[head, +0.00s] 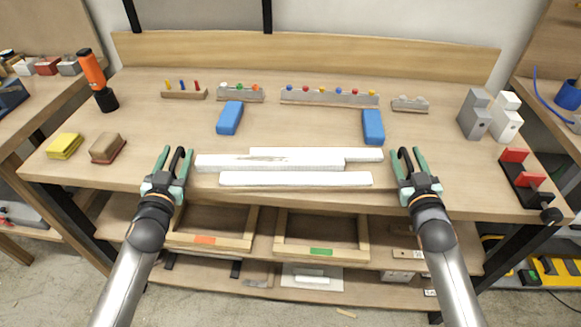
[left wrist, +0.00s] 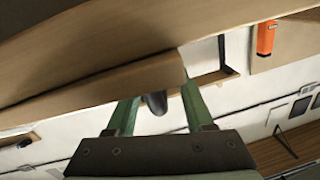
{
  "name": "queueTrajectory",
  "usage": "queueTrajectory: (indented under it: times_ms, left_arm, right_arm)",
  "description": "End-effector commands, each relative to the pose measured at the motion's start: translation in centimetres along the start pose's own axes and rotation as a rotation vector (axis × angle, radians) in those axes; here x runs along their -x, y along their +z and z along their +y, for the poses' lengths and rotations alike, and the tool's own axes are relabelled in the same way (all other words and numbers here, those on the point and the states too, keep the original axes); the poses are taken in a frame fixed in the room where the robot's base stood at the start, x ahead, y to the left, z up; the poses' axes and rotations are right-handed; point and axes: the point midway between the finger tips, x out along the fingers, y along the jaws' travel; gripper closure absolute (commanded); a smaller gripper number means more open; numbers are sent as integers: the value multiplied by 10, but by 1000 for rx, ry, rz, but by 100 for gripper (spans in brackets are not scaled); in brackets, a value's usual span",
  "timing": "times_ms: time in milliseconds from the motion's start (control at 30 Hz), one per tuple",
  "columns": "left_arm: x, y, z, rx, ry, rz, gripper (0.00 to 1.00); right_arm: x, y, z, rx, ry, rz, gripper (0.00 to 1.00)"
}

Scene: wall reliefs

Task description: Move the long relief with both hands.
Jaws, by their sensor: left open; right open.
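The long relief (head: 225,163) is a white, stepped slab lying at the table's front middle, with a rough grey-brown patch on its top. A plain white bar (head: 295,179) lies just in front of it, along the front edge. My left gripper (head: 175,157) is open and empty, left of the relief's left end and apart from it. My right gripper (head: 405,157) is open and empty, just right of its right end. In the left wrist view my left gripper (left wrist: 158,102) shows two spread green fingers; the relief does not show there.
The wooden workbench (head: 180,118) carries two blue blocks (head: 229,118) (head: 373,127) behind the relief. Small peg racks (head: 330,97) stand farther back. A yellow sponge (head: 64,146) and brown block (head: 107,148) lie left; a red-and-black clamp (head: 522,180) sits right.

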Motion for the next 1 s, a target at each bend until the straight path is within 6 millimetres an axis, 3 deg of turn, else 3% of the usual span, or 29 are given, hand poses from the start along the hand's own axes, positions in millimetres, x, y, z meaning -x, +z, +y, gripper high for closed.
queueTrajectory:
  times_ms: [167, 633, 1000]
  left_arm:
    - [0, 0, 0, 1, 0, 0, 47]
    - [0, 0, 0, 1, 0, 0, 99]
    - [0, 0, -1, 0, -1, -1, 100]
  right_arm:
    - [0, 0, 0, -1, 0, 0, 47]
    - [0, 0, 0, -1, 0, 0, 99]
    - [0, 0, 1, 0, 1, 0, 100]
